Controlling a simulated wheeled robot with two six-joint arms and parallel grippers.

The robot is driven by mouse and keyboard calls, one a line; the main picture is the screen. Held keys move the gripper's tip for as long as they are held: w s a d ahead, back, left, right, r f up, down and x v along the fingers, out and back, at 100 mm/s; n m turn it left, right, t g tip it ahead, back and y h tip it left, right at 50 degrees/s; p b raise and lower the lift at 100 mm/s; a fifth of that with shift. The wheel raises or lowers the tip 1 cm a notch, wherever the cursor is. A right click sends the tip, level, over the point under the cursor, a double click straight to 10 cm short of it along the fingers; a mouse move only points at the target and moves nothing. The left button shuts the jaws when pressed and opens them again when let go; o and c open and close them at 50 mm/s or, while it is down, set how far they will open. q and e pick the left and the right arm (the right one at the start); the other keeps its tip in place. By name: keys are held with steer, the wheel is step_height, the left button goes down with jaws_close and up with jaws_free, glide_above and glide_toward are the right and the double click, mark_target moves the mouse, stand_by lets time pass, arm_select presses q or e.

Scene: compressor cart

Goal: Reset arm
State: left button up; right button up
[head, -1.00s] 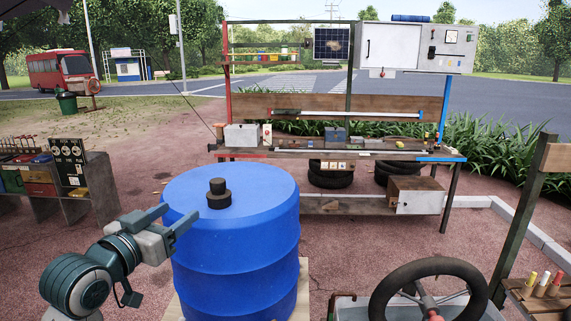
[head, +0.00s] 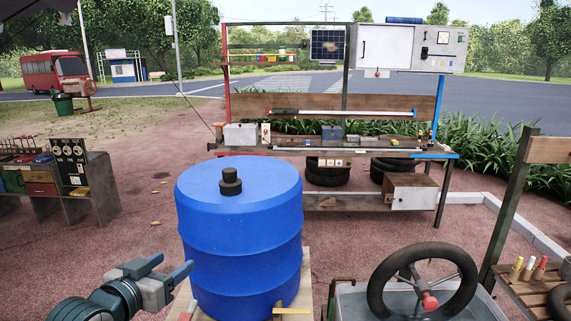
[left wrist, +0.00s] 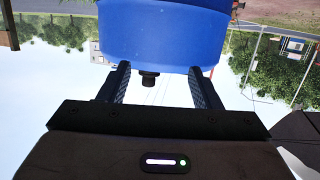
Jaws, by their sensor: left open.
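My left gripper (head: 172,270) is open and empty in the head view, low and to the left of the blue barrel (head: 240,225). Its two fingers point toward the barrel's side, and I cannot tell whether they touch it. In the left wrist view the picture is upside down. The open fingers of the left gripper (left wrist: 160,88) stand apart, with the blue barrel (left wrist: 165,35) beyond them and its black cap (left wrist: 149,79) showing between them. My right gripper is not in view.
The barrel stands on a pale wooden base (head: 305,285). A steering wheel (head: 422,283) over a grey tub is at the front right. A workbench (head: 340,152) with tools stands behind, and a low grey cabinet (head: 95,195) is at the left. Bare ground lies between the cabinet and the barrel.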

arm_select(q)
steer(key=s+a+f+g+y, duration=0.1)
steer(key=s+f+g, duration=0.1)
steer(key=s+f, duration=0.3)
steer(key=s+f+n+g+y, duration=0.1)
steer(key=s+f, duration=0.1)
steer(key=f, duration=0.5)
steer(key=s+a+f+g+y, duration=0.1)
steer(key=s+f+g, duration=0.1)
steer(key=s+f, duration=0.35)
steer(key=s+a+f+n+g+y, duration=0.15)
steer(key=s+f+g, duration=0.55)
steer(key=s+f, duration=0.9)
steer(key=s+a+f+b, duration=0.1)
steer(key=a+f, duration=0.1)
steer(key=f, duration=1.3)
steer(key=s+a+f+b, duration=0.1)
steer(key=a+f, duration=0.1)
steer(key=f, duration=1.4)
steer(key=s+f+g+b, duration=0.1)
steer(key=s+f, duration=1.7)
steer(key=f, duration=0.2)
steer(key=shift+a+g+b, duration=0.4)
steer(key=shift+a, duration=0.05)
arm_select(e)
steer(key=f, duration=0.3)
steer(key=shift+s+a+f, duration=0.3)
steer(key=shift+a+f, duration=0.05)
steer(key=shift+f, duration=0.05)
